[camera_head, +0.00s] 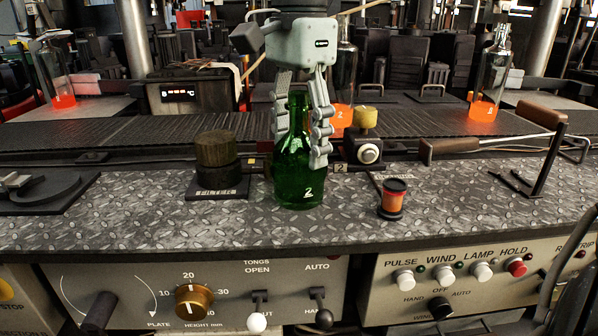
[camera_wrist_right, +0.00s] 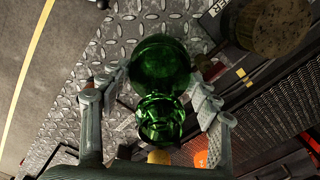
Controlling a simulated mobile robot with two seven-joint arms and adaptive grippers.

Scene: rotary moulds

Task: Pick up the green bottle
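The green bottle (camera_head: 298,185) stands upright on the diamond-plate worktop (camera_head: 140,215), with a pale mark low on its front. The wrist view shows the bottle (camera_wrist_right: 160,65) from above, its neck towards the camera. My right gripper (camera_head: 301,145) points down over the bottle, with one finger on each side of its neck and shoulder. In the wrist view the fingers (camera_wrist_right: 160,80) are spread apart with the bottle between them. The fingertips are close to the glass; I cannot see a firm contact. The far finger is partly hidden behind the bottle. My left gripper is not in view.
A dark cylindrical block (camera_head: 217,160) stands left of the bottle. A small black-and-orange spool (camera_head: 393,200) stands to its right. A yellow-capped button box (camera_head: 366,140) is close behind. Clear bottles with orange bases (camera_head: 490,85) stand at the back. A control panel (camera_head: 220,290) fronts the worktop.

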